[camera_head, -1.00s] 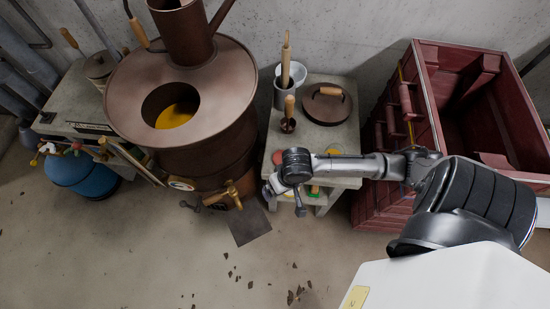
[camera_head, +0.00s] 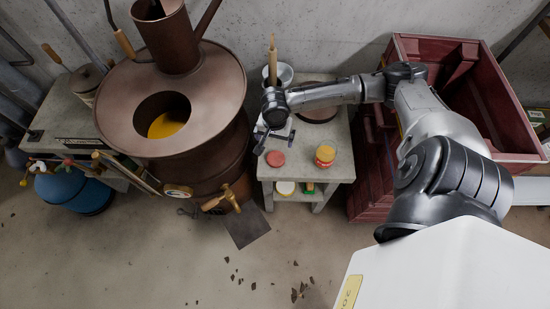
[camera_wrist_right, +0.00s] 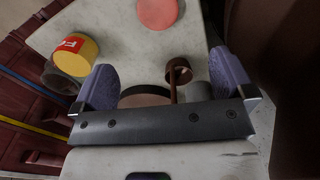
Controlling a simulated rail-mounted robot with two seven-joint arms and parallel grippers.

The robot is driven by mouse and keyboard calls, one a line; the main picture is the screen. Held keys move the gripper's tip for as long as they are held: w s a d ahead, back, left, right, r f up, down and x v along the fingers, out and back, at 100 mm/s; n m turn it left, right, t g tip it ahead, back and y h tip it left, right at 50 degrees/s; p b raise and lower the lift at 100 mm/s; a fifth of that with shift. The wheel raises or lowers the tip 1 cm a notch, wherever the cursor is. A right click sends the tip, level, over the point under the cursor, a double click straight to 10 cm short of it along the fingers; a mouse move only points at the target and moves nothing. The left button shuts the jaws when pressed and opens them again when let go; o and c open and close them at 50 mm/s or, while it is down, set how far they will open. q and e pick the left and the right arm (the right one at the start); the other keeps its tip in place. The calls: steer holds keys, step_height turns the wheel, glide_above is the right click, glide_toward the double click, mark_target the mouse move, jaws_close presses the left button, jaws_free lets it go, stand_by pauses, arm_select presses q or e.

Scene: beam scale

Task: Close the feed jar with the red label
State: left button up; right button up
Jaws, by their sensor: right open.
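The feed jar with the red label (camera_head: 325,155) stands on the small grey stand (camera_head: 345,137). Yellow shows at its top and no lid is on it. It also shows at the upper left of the right wrist view (camera_wrist_right: 76,56). A flat round red lid (camera_head: 275,158) lies on the stand to the left of the jar, apart from it; the right wrist view shows it at the top (camera_wrist_right: 157,12). My right gripper (camera_head: 262,140) is open and empty above the stand, behind the lid and left of the jar. My left gripper is out of view.
A large rusty drum (camera_head: 215,105) stands close on the left, with a brass tap (camera_head: 231,198). A dark red crate (camera_head: 385,178) stands at the right. A wooden-handled tool (camera_head: 272,55) and a brown round lid (camera_head: 318,115) are at the stand's back. The front floor is mostly clear.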

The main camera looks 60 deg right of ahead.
glide_above(276, 159)
steer(key=shift+w+f, duration=0.15)
steer(key=shift+f, duration=2)
steer(key=shift+w+f, duration=0.15)
steer(key=shift+f, duration=2)
steer(key=shift+s+a+f+p, duration=0.1)
steer(key=shift+s+f+p, duration=0.1)
steer(key=shift+f, duration=1.1)
steer(key=shift+s+f+p, duration=0.1)
steer(key=shift+f+p, duration=0.1)
steer(key=shift+f, duration=1.1)
steer(key=c, duration=1)
step_height(276, 159, up, 10)
steer(key=shift+w, duration=0.1)
